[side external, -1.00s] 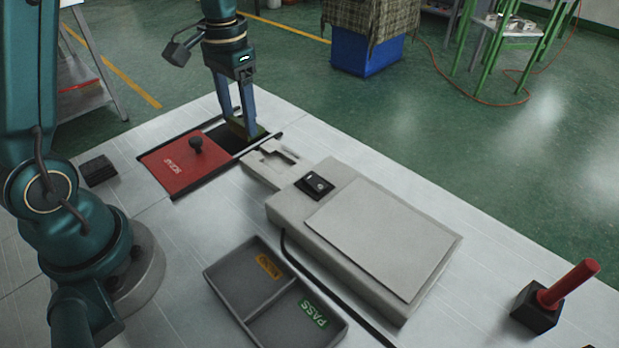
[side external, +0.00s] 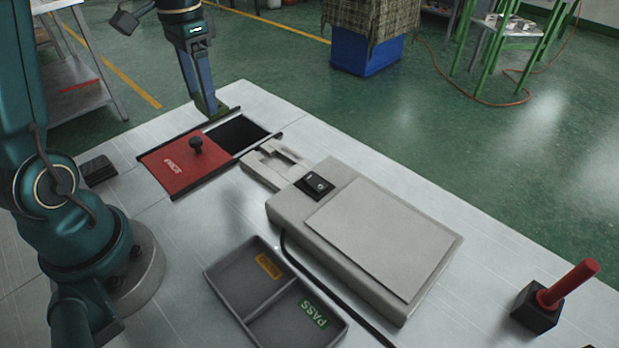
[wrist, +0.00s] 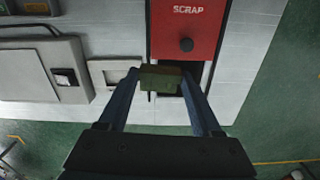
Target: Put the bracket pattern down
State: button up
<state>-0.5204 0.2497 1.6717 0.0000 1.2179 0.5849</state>
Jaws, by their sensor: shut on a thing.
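My gripper (wrist: 160,75) is shut on an olive-green block, the bracket pattern (wrist: 160,79). In the side external view my gripper (side external: 208,108) is over the table's far left edge, behind the scrap box. The pattern (side external: 214,112) is small and partly hidden by the fingers there; its height above the table is hard to tell. The red SCRAP lid (side external: 175,163) with its black knob leaves a dark opening (side external: 238,133) uncovered beside it. A grey two-compartment tray (side external: 225,296) has an orange label in one compartment and a green PASS label in the other.
A grey machine (side external: 375,240) with a flat top plate and a black panel stands mid-table. A pale slotted fixture (side external: 268,172) adjoins it, empty. A red-handled stand (side external: 545,305) is at the right and a dark block (side external: 97,171) at the left. A cable runs beside the tray.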

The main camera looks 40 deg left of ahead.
jog(key=m, duration=0.3)
jog(key=shift+w, duration=0.1)
jog(key=m, duration=0.2)
jog(key=shift+w+d+f+m, duration=0.1)
jog(key=shift+w+d+m, duration=0.1)
jog(key=shift+d+m, duration=0.1)
jog(key=s+d+f+m, duration=0.1)
jog(key=s+d+m, duration=0.1)
jog(key=d+m, duration=1.2)
jog(key=s+d+f+m, duration=0.1)
jog(key=d+m, duration=1.2)
jog(key=m, duration=0.3)
jog(key=s+d+f+m, duration=0.2)
jog(key=s+d+m, duration=0.35)
jog(key=s, duration=0.25)
jog(key=shift+n, duration=0.45)
jog(key=f, duration=0.4)
jog(key=d+f, duration=0.1)
jog(key=f, duration=0.1)
jog(key=shift+w+f, duration=0.15)
jog(key=shift+f, duration=0.25)
